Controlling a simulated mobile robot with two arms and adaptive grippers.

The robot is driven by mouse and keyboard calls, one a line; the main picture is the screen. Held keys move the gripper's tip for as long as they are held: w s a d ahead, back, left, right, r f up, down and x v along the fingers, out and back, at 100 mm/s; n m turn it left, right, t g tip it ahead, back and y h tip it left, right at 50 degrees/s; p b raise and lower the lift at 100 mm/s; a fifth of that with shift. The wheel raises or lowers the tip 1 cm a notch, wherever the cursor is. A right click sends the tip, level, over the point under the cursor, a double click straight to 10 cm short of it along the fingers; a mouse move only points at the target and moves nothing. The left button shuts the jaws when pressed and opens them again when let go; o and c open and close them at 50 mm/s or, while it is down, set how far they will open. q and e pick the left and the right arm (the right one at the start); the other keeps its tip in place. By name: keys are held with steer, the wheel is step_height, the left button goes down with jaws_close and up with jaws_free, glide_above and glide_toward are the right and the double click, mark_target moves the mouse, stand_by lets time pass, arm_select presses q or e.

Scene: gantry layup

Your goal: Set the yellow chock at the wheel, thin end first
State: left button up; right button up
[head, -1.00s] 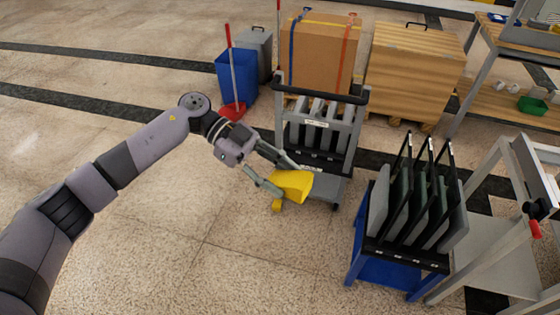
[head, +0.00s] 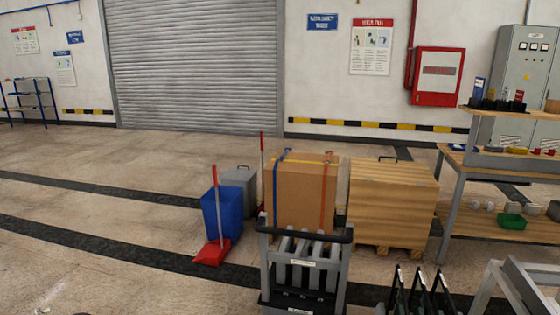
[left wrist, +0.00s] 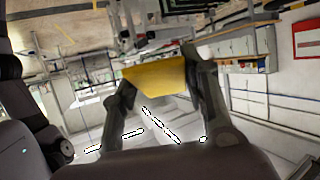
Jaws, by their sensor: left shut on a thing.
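My left gripper (left wrist: 160,68) shows in the left wrist view, with one finger on each side of the yellow chock (left wrist: 155,79). It is shut on the chock and holds it between its fingertips. Which end of the chock is thin I cannot tell here. In the head view neither gripper nor the chock shows. The grey cart (head: 303,262) with upright dividers stands at the bottom centre of the head view. Its lower part and its wheels are cut off by the picture's edge.
Behind the cart stand a strapped cardboard box (head: 303,196) and a wooden crate (head: 392,204). A blue bin (head: 222,214) and a red dustpan (head: 212,252) are to the left. A black-slotted rack (head: 420,296) is at the lower right. The floor at left is open.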

arm_select(q)
steer(key=s+a+f+n+t+y, duration=0.1)
steer(key=a+n+t, duration=0.3)
steer(key=a, duration=0.4)
steer(key=shift+s+a+f+t+y, duration=0.2)
steer(key=shift+s+a+t+y, duration=0.15)
steer(key=shift+y, duration=0.25)
steer(key=shift+d, duration=0.1)
